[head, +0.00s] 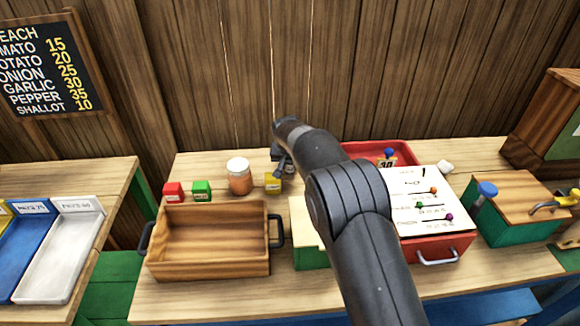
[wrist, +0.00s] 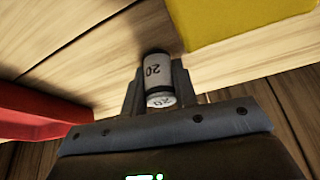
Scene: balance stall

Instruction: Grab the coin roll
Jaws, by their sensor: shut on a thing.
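The coin roll (wrist: 158,72) is a small white-grey cylinder with dark bands and "20" printed on its side and end. In the wrist view it sits between the two fingers of my gripper (wrist: 157,88), which is shut on it. The wood surface shows behind it; I cannot tell whether the roll touches it. In the head view my gripper (head: 283,163) is at the back of the table, mostly hidden by my arm, and the roll cannot be made out there.
A yellow block (head: 273,183), an orange jar (head: 238,178), and green (head: 201,190) and red (head: 173,192) blocks stand left of my gripper. An empty wooden tray (head: 208,270) is in front. A red box (head: 440,246) with a marked white sheet stands right.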

